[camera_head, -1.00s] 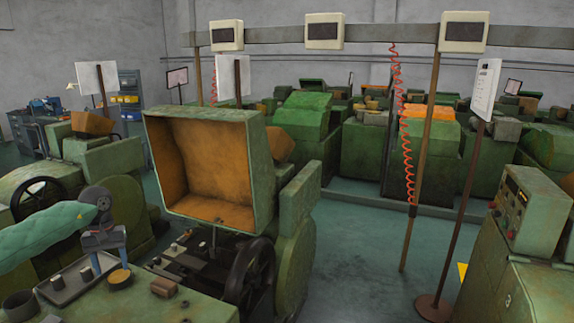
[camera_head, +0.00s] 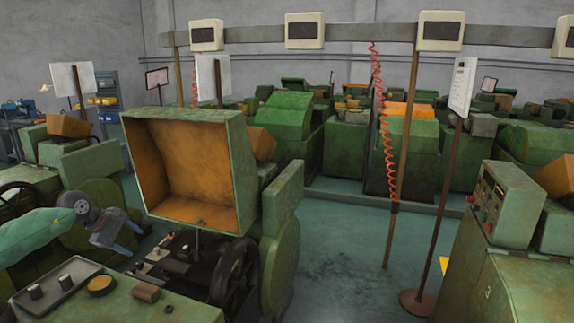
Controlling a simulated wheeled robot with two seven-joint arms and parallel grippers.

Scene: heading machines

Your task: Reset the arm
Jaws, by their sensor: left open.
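My left arm comes in from the left edge in a pale green sleeve. My right gripper is not in view.
A sign post on a round base (camera_head: 418,302) and a control box (camera_head: 508,202) are at right. Floor (camera_head: 340,260) between is clear.

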